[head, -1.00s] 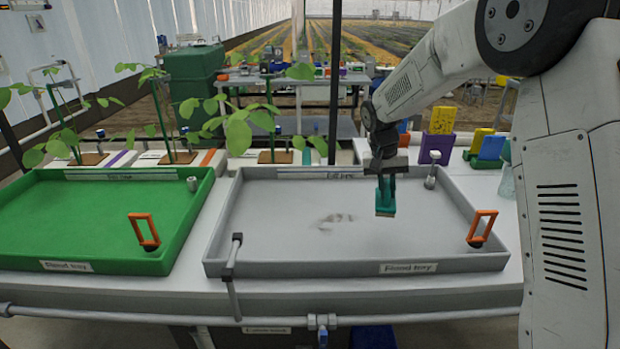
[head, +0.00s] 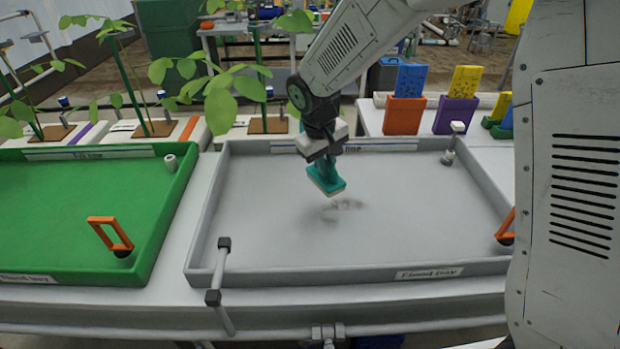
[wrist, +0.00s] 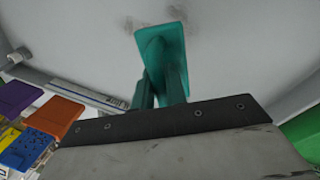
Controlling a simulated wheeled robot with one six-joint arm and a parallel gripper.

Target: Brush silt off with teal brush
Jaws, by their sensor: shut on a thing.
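My gripper (head: 322,164) is shut on the teal brush (head: 327,181) and holds it tilted above the grey flood tray (head: 270,262). The brush also shows in the wrist view (wrist: 163,52), with its far end over the tray floor. A faint brownish silt patch (head: 343,209) lies on the tray floor, just below and right of the brush in the head view. The brush appears to be a little above the silt, and I see no clear contact. Silt marks also show near the brush at the top of the wrist view (wrist: 178,13).
A green flood tray (head: 60,205) stands at left, with an orange handle (head: 110,234). A black-capped pipe (head: 220,285) crosses the grey tray's front left rim. A grey fitting (head: 452,142) stands at its back right.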

